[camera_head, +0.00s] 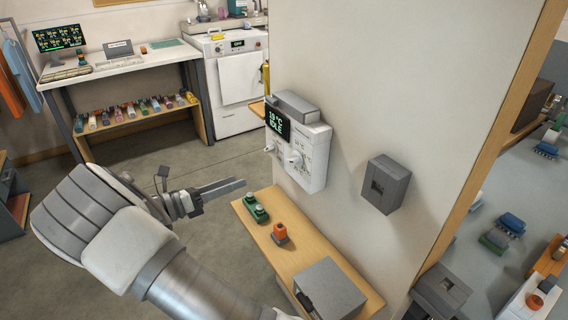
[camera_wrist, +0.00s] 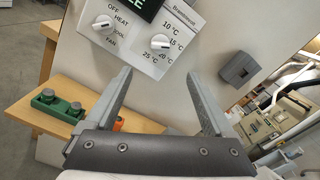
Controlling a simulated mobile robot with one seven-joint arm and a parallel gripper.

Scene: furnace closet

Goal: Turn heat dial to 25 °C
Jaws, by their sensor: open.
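A white control unit (camera_head: 306,150) is fixed to the wall, with a dark display (camera_head: 278,122) that seems to read 19 °C and IDLE. The temperature dial (camera_wrist: 161,42) is a white knob on its front, ringed by labels including 10, 15, 20 and 25 °C; its exact setting is hard to read. It also shows in the head view (camera_head: 294,159). To its left is the mode knob (camera_wrist: 103,22), labelled OFF, HEAT, COOL and FAN. My gripper (camera_head: 242,184) is open and empty, apart from the unit. In the wrist view its fingers (camera_wrist: 160,76) lie below the temperature dial, one to each side.
A wooden shelf (camera_head: 262,232) below the unit holds a green object (camera_head: 256,210), an orange-topped item (camera_head: 280,234) and a grey box (camera_head: 329,289). A grey wall box (camera_head: 384,184) is right of the unit. Open floor lies left of the shelf.

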